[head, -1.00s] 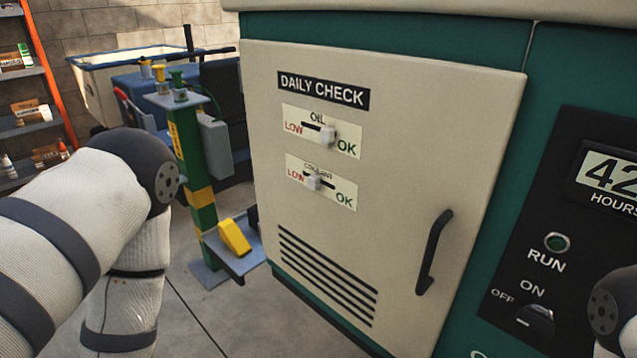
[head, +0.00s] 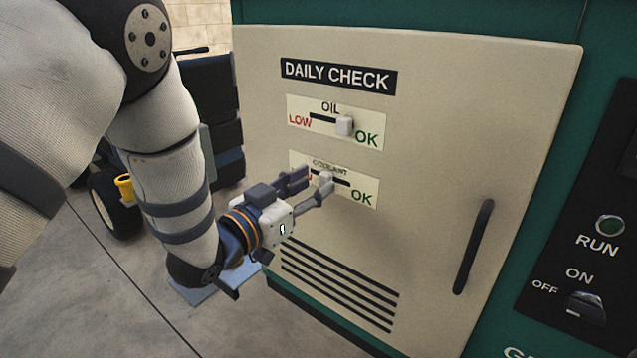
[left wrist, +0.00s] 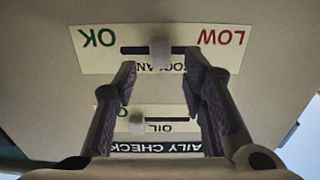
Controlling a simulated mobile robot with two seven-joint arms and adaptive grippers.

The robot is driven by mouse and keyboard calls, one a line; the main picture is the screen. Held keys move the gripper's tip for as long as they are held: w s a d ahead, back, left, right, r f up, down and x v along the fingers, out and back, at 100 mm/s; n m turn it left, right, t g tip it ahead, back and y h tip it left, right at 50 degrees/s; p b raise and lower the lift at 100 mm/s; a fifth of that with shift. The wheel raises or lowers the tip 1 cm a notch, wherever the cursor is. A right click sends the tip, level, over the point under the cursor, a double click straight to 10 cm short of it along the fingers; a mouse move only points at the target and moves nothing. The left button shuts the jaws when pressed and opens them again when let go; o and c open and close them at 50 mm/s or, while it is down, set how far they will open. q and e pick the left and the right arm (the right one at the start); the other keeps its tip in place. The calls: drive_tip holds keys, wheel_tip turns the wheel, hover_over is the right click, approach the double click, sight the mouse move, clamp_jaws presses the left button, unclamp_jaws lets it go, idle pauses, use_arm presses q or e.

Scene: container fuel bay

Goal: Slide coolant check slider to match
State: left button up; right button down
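The coolant slider's pale knob (head: 326,178) sits near the middle of its dark slot, between LOW and OK, on the white coolant plate (head: 364,198). In the left wrist view the picture is upside down, and the coolant knob (left wrist: 160,50) shows between the finger lines. The oil slider knob (head: 345,126) above it sits toward the OK end of its slot. My left gripper (head: 317,181) is open at the coolant plate, its fingertips (left wrist: 162,65) on either side of the knob. Whether they touch it I cannot tell. The fingers hide the coolant LOW word in the head view. My right gripper is not in view.
The beige cabinet door (head: 440,150) carries a DAILY CHECK label (head: 338,76), a dark handle (head: 474,246) at right and vent slots (head: 335,290) below. A panel with a RUN light (head: 609,225) and an ON/OFF switch (head: 585,306) stands further right.

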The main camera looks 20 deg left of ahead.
use_arm(q)
drive_tip(key=shift+x, duration=1.2)
clamp_jaws()
drive_tip(key=shift+w+a, duration=0.35)
drive_tip(key=shift+a, duration=0.6)
drive_tip(key=shift+w+a, duration=0.3)
drive_tip(key=shift+a, duration=0.65)
unclamp_jaws()
drive_tip(key=shift+a, duration=0.1)
approach(312, 168)
drive_tip(key=v, duration=0.5)
drive_tip(key=shift+s+a+r, duration=0.1)
drive_tip(key=shift+s+r, duration=0.05)
drive_tip(key=shift+s, duration=0.2)
